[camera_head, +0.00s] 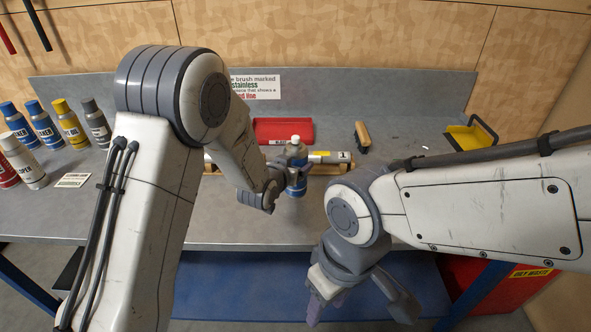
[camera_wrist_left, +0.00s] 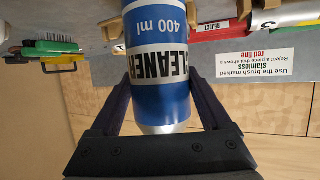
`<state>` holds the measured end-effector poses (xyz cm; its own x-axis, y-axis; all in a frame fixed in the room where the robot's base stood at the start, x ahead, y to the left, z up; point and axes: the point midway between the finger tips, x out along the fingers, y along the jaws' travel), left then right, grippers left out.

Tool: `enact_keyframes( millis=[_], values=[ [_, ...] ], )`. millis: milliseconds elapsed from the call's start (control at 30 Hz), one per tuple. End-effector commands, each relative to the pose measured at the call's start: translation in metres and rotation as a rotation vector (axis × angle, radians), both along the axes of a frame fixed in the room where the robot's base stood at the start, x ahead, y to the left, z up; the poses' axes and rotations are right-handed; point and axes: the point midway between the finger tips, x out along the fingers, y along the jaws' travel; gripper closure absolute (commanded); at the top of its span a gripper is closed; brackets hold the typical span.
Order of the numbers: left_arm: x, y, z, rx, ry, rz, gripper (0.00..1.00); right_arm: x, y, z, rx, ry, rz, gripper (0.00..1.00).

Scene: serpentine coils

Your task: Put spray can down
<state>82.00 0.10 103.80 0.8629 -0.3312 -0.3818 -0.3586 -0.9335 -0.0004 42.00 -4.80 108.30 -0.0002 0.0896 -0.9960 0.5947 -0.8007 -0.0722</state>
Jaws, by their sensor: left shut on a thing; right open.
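A blue spray can (camera_head: 297,152) with a white cap stands upright in the head view, near the middle of the grey bench. My left gripper (camera_head: 284,190) is shut on it. In the left wrist view the can (camera_wrist_left: 160,60) sits between the two dark fingers (camera_wrist_left: 160,108), with "CLEANER" and "400 ml" on its label. I cannot tell whether its base touches the bench. My right gripper (camera_head: 358,302) is open and empty, low in front of the bench's front edge.
Several spray cans (camera_head: 45,125) stand at the bench's left, near a white label card (camera_head: 73,180). A red tray (camera_head: 283,131), metal tubes on a wooden rack (camera_head: 335,169), a brush (camera_head: 362,136) and a yellow tray (camera_head: 465,140) lie behind and right. Bench (camera_head: 235,225) looks clear in front.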

Motion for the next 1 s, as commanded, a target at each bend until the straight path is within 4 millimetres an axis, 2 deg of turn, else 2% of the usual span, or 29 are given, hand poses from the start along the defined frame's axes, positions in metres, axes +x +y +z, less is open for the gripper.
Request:
enact_keyframes(
  millis=[100,200,600,633,667,1000],
  values=[
    [0.0,-0.001,-0.017,0.0,0.002,-0.001,1.0,0.0,0.0,0.006,0.0,0.0,0.0,0.5],
    [0.0,-0.001,-0.025,0.0,-0.001,-0.001,1.0,0.0,0.0,0.008,0.0,0.0,0.0,0.5],
    [0.0,-0.001,-0.031,-0.001,-0.003,-0.001,1.0,0.0,0.0,0.002,0.0,0.0,0.0,0.5],
    [-0.001,-0.001,-0.031,0.001,0.001,-0.001,0.11,0.0,0.0,0.003,0.0,0.0,0.0,0.5],
    [-0.001,-0.001,-0.031,0.001,0.001,-0.001,0.0,0.0,0.0,0.004,0.0,0.0,0.0,0.5],
    [-0.001,-0.001,-0.025,0.001,0.001,-0.001,0.0,0.0,0.0,0.01,0.0,0.0,0.0,0.5]
  ],
)
